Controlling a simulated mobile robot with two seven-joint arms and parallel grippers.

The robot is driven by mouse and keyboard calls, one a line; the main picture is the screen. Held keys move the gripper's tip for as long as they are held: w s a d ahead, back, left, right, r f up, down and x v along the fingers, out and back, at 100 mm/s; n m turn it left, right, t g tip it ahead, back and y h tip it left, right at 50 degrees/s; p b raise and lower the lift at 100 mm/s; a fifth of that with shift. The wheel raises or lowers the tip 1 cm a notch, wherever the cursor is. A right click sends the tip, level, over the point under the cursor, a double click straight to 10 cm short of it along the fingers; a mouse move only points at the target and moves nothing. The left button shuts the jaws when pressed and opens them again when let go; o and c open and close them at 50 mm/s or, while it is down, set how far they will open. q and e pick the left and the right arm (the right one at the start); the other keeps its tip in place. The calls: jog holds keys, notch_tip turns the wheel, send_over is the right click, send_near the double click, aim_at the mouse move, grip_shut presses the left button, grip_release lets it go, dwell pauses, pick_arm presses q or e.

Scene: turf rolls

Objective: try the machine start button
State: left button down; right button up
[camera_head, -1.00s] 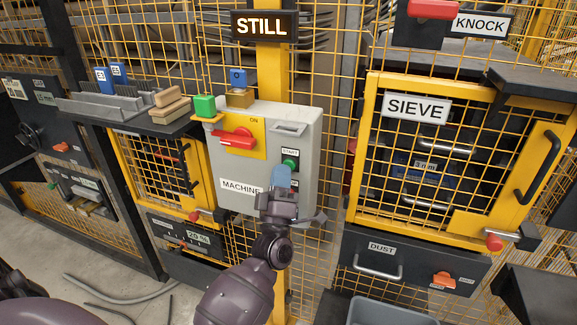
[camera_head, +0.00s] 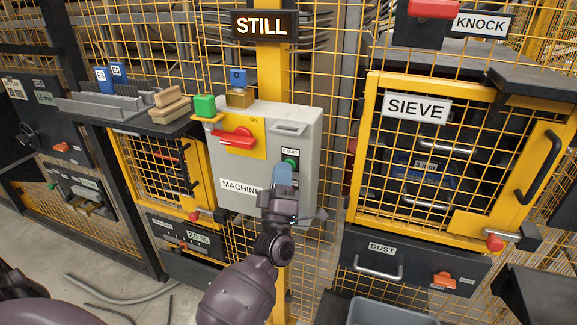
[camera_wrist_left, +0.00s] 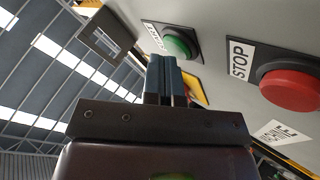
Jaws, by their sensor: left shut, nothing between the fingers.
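The green start button (camera_head: 290,165) sits on the right side of the grey machine box (camera_head: 308,130), below a START label. In the left wrist view the green button (camera_wrist_left: 178,46) is just beyond the fingertips. My left gripper (camera_head: 282,170) is shut and empty, its blue fingers (camera_wrist_left: 165,65) pointing up at the button. I cannot tell for sure whether the tips touch it. The red STOP button (camera_wrist_left: 290,88) is to the right in the wrist view; my gripper hides it in the head view. The sign above (camera_head: 262,26) reads STILL. My right gripper is not in view.
A red switch handle (camera_head: 235,138) on a yellow plate is left of the buttons, with a green block (camera_head: 204,105) near the box's upper left corner. The yellow-framed sieve door (camera_head: 365,150) stands to the right. Wire mesh surrounds the box.

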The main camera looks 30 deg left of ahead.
pick_arm(q)
jog(key=shift+s, duration=0.2)
jog(key=shift+s+d, duration=0.25)
jog(key=shift+s, duration=0.4)
jog(key=shift+p, duration=0.3)
jog(key=s, duration=0.2)
jog(key=s+d+p, duration=0.1)
jog(key=s, duration=0.1)
jog(key=shift+s, duration=0.4)
jog(key=shift+d, duration=0.1)
dwell(0.5)
